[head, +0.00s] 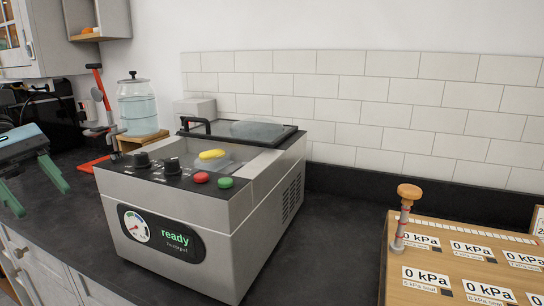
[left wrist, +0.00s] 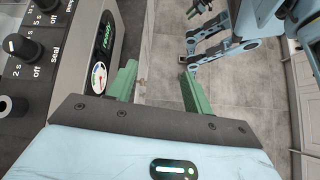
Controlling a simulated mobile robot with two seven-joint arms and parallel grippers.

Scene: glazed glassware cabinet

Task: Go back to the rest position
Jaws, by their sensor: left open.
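My left gripper (head: 36,188) is at the left edge of the head view, beside the counter's front edge and left of the vacuum sealer. Its two green fingers are apart with nothing between them. In the left wrist view the open fingers (left wrist: 158,88) point over the grey floor, with the sealer close by on the left.
A wooden board with kPa labels (head: 455,270) is at right. Dark counter lies between.

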